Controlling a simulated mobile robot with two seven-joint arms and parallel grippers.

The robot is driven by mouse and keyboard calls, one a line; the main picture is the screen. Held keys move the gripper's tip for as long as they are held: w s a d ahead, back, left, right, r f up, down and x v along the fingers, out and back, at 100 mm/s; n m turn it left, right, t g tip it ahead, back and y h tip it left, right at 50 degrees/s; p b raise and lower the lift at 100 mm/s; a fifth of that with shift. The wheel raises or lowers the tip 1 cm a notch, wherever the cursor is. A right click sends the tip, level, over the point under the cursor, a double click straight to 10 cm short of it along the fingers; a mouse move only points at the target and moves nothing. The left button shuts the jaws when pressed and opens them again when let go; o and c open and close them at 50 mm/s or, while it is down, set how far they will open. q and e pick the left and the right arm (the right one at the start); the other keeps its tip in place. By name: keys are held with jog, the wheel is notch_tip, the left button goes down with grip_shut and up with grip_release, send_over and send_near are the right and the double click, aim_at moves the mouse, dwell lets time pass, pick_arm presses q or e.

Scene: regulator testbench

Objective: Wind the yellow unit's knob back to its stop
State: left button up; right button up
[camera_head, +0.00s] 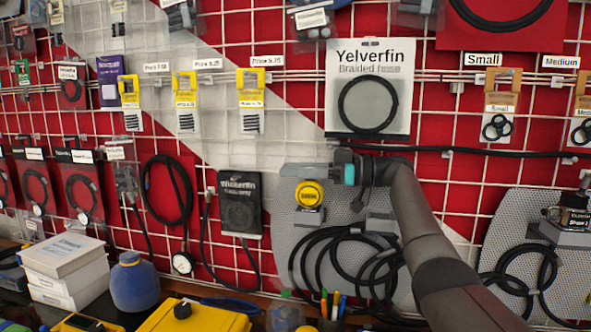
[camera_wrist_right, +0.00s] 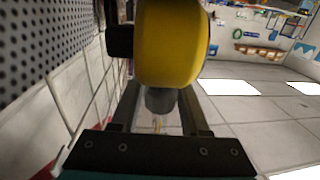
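The yellow unit (camera_head: 309,195) is a round yellow body with a dark label, mounted on a grey perforated plate on the wall. My right gripper (camera_head: 303,171) comes in from the right, just above it. In the right wrist view the yellow unit (camera_wrist_right: 170,42) fills the upper middle, and its dark grey knob (camera_wrist_right: 160,100) sits between the two fingers of my right gripper (camera_wrist_right: 160,104). The fingers are apart, with what look like narrow gaps beside the knob. The fingertips are partly hidden by the yellow body. My left gripper is not in view.
The perforated plate (camera_head: 285,235) carries looped black hoses (camera_head: 335,250) below the unit. A Yelverfin hose package (camera_head: 370,90) hangs just above my right arm. Yellow and white boxes, a blue jar (camera_head: 134,283) and pens stand along the bench below.

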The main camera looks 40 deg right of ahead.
jog(key=shift+o, duration=1.4)
jog(key=shift+r, duration=0.1)
notch_tip(320, 180, up, 20)
jog(key=p, duration=0.5)
